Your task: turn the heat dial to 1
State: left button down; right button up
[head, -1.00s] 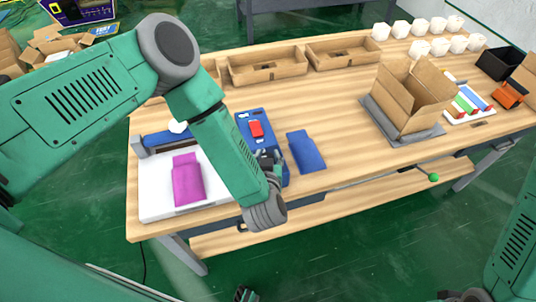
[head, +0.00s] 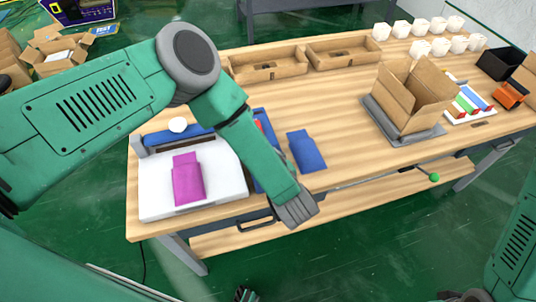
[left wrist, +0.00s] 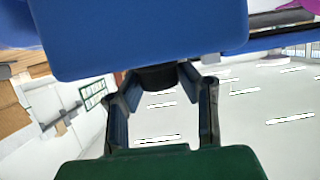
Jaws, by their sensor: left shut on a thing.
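The blue machine (head: 262,112) stands on the table right of the white sealing unit, largely covered by my left arm in the head view. A bit of its red part (head: 259,125) shows. In the left wrist view the blue body (left wrist: 140,35) fills the top. A black dial (left wrist: 156,78) sticks out from it. My left gripper (left wrist: 157,88) has a finger on each side of the dial and is shut on it. The dial's marks and number are not visible.
A magenta pouch (head: 187,180) lies on the white unit (head: 230,178). A blue pouch (head: 306,151) lies right of the machine. An open carton (head: 408,98) stands farther right. The table middle is clear.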

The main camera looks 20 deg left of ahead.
pick_arm(q)
jog(key=c, duration=1.1)
grip_release()
jog(key=shift+d, duration=0.1)
jog(key=shift+c, duration=0.2)
jog(key=shift+s+d+r, duration=0.1)
jog(key=shift+s+d, duration=0.05)
jog(key=v, duration=1.1)
jog(key=shift+s+d, duration=0.15)
jog(key=shift+d, duration=0.05)
jog(key=shift+r, duration=0.1)
jog(key=shift+a, duration=0.1)
